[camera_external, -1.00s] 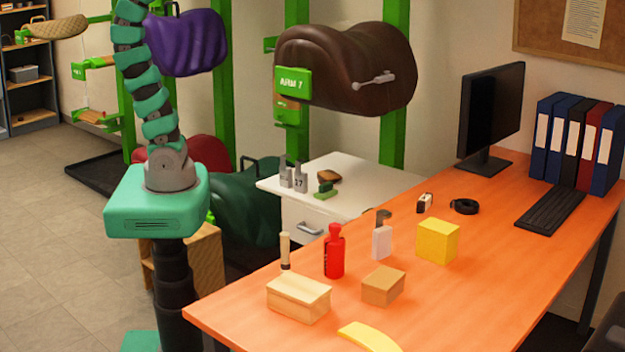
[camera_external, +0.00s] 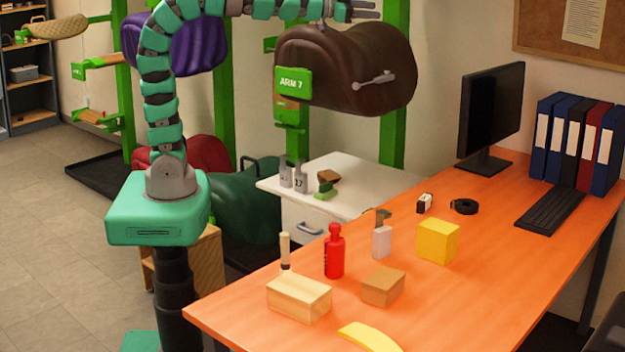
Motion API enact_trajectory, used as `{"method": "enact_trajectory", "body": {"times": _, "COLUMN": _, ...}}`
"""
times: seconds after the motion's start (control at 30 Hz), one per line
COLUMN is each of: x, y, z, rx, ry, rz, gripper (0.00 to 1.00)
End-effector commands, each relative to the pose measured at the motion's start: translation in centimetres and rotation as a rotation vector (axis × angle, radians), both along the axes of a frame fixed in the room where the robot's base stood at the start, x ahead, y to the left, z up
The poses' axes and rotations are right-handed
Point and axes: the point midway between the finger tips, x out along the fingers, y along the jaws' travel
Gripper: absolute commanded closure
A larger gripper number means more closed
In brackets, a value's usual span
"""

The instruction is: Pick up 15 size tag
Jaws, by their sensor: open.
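Two grey size tags stand upright side by side on the white cabinet. The right tag (camera_external: 301,182) reads 17. The left tag (camera_external: 286,177) has a marking too small to read, so I cannot tell whether it is the 15. My gripper (camera_external: 372,10) is at the top edge of the view, above the brown saddle, with its fingers apart and pointing right. It holds nothing that I can see. It is well above and to the right of the tags.
The white cabinet (camera_external: 345,200) also holds a green-based brush (camera_external: 325,190). The brown saddle (camera_external: 345,75) on its green rack overhangs the cabinet's back. The orange desk (camera_external: 480,240) carries a red bottle (camera_external: 335,254), boxes and a monitor (camera_external: 490,115).

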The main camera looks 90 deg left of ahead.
Motion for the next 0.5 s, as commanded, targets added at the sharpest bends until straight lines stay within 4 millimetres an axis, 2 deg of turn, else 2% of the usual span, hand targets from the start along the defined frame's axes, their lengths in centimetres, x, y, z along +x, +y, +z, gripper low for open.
{"method": "enact_trajectory", "body": {"times": 0.03, "x": 1.8, "y": -0.4, "z": -3.3, "rx": 0.042, "ry": 0.01, "rz": -0.032, "gripper": 0.49}}
{"method": "enact_trajectory", "body": {"times": 0.17, "x": 5.0, "y": -2.6, "z": -10.7, "rx": 0.124, "ry": 0.03, "rz": -0.162, "gripper": 0.49}}
{"method": "enact_trajectory", "body": {"times": 0.23, "x": 6.2, "y": -4.2, "z": -15.3, "rx": 0.146, "ry": 0.055, "rz": -0.252, "gripper": 0.49}}
{"method": "enact_trajectory", "body": {"times": 0.37, "x": 6.6, "y": -7.4, "z": -24.7, "rx": 0.148, "ry": 0.13, "rz": -0.441, "gripper": 0.49}}
{"method": "enact_trajectory", "body": {"times": 0.5, "x": 4.3, "y": -11.0, "z": -35.0, "rx": 0.079, "ry": 0.243, "rz": -0.661, "gripper": 0.49}}
